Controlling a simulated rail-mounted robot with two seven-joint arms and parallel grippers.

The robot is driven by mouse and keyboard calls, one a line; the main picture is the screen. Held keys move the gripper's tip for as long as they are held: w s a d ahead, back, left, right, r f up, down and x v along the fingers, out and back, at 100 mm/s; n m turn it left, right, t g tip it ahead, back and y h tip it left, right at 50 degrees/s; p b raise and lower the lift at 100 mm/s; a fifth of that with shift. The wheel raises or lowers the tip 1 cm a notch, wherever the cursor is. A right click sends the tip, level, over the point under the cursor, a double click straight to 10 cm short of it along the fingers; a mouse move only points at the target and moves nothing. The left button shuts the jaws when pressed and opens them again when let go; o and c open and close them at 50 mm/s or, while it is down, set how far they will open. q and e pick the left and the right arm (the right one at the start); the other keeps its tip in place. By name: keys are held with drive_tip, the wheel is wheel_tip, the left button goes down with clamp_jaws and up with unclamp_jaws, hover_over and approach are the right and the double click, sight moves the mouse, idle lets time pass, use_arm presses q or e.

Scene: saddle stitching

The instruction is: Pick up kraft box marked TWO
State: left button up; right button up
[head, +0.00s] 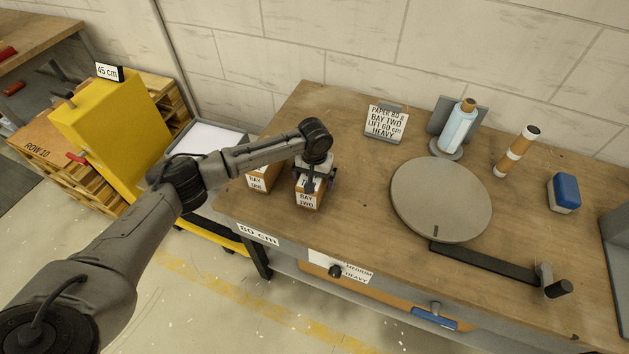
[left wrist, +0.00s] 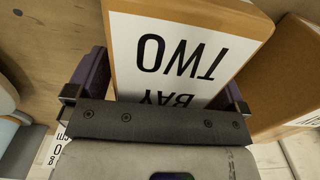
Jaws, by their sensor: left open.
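The kraft box marked TWO (head: 309,199) stands on the wooden table near its left front edge, with a white label reading BAY TWO. My left gripper (head: 317,178) is directly over it, with its open fingers on either side of the box. In the left wrist view the box label (left wrist: 190,55) appears upside down between the two fingers (left wrist: 158,90). I cannot tell whether the fingers touch the box. The gripper hides part of the box's top in the head view. My right gripper is not in view.
A second kraft box (head: 262,178) stands close on the left. A round grey turntable (head: 441,199) lies to the right.

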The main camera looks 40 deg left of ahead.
use_arm(q)
drive_tip(key=c, duration=1.4)
drive_tip(key=shift+r, duration=0.1)
drive_tip(key=shift+r, duration=0.15)
